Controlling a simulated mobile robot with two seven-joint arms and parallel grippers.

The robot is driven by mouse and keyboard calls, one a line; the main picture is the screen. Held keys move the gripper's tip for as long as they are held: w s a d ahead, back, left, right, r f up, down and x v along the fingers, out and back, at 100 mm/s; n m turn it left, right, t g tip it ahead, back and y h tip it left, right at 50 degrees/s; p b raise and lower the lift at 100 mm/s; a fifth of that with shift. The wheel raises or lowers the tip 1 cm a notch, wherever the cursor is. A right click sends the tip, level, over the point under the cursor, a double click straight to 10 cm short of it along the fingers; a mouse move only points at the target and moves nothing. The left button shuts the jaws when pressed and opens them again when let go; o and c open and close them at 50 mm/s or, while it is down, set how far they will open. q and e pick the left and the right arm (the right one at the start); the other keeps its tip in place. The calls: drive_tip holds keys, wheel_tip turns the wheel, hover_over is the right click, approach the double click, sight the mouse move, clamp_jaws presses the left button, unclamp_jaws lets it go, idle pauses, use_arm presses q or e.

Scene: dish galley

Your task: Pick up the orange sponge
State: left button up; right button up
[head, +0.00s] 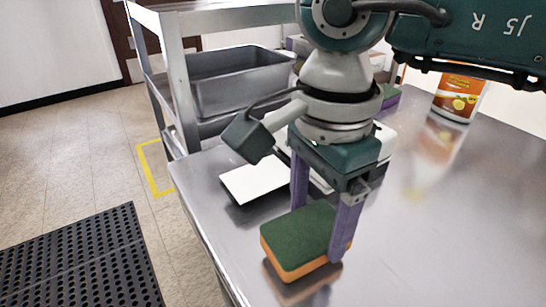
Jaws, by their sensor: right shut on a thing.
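The orange sponge (301,240) has a dark green scouring top and an orange body. It is near the front left edge of the steel table. My right gripper (322,228) points down over it with its two purple fingers on either side, shut on the sponge. The far finger is partly hidden behind the sponge. The sponge's underside shows a reflection on the table, and I cannot tell whether it touches the surface. My left gripper is not in view.
The steel table (420,255) is clear at the front right. A white-topped flat item (254,181) lies behind the sponge. An orange-labelled container (458,96) and another green-and-purple sponge (390,96) stand farther back. A cart with a grey tub (240,84) adjoins the table's far left.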

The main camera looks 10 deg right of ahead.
sight(316, 225)
wheel_tip(316, 225, up, 18)
idle(0.3)
